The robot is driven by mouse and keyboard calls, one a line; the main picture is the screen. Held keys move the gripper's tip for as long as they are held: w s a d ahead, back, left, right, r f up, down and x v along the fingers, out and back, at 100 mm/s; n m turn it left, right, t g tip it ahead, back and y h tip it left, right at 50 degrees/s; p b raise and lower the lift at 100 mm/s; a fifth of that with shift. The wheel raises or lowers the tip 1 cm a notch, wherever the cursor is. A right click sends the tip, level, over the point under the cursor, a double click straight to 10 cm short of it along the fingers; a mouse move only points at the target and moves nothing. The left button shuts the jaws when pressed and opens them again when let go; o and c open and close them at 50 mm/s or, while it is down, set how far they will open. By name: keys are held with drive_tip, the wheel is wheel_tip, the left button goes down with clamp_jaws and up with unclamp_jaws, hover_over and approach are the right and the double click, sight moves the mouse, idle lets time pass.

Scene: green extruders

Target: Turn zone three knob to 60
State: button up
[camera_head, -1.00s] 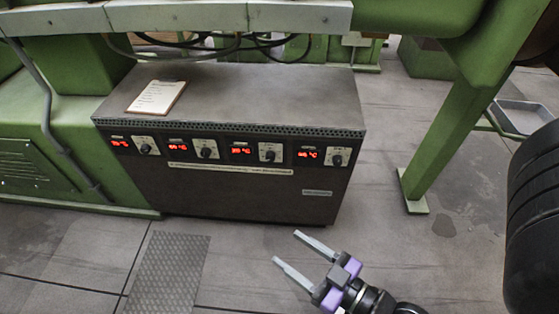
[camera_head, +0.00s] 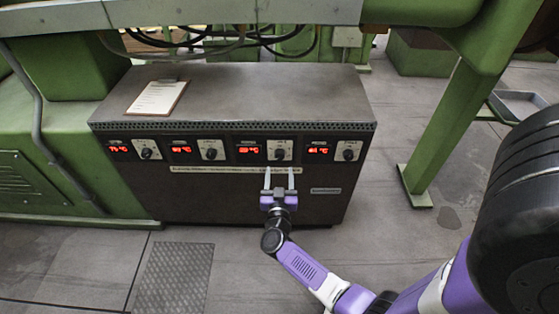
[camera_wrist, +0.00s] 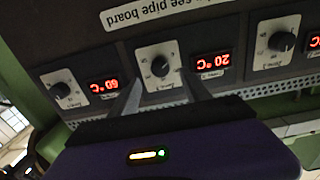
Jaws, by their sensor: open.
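The third knob from the left (camera_head: 280,154) is a dark round knob on a pale plate on the front of the dark cabinet. A red-lit display (camera_head: 249,149) is to its left. My gripper (camera_head: 279,172) is open and empty, its two fingers pointing at the cabinet just below this knob in the head view. In the upside-down wrist view the same knob (camera_wrist: 160,66) lies between and just beyond the fingertips (camera_wrist: 160,80), apparently untouched. Its display (camera_wrist: 212,62) appears to read 20 °C. The exact gap to the knob is hard to tell.
Neighbouring knobs sit to the left (camera_head: 211,150) and right (camera_head: 347,151), with a fourth at far left (camera_head: 146,149). A clipboard (camera_head: 157,98) lies on the cabinet top (camera_head: 270,95). A green machine leg (camera_head: 440,140) stands at right. Floor in front is open.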

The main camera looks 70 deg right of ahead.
sight(280, 158)
drive_tip(key=shift+b+x, duration=1)
drive_tip(key=shift+x, duration=2.55)
clamp_jaws()
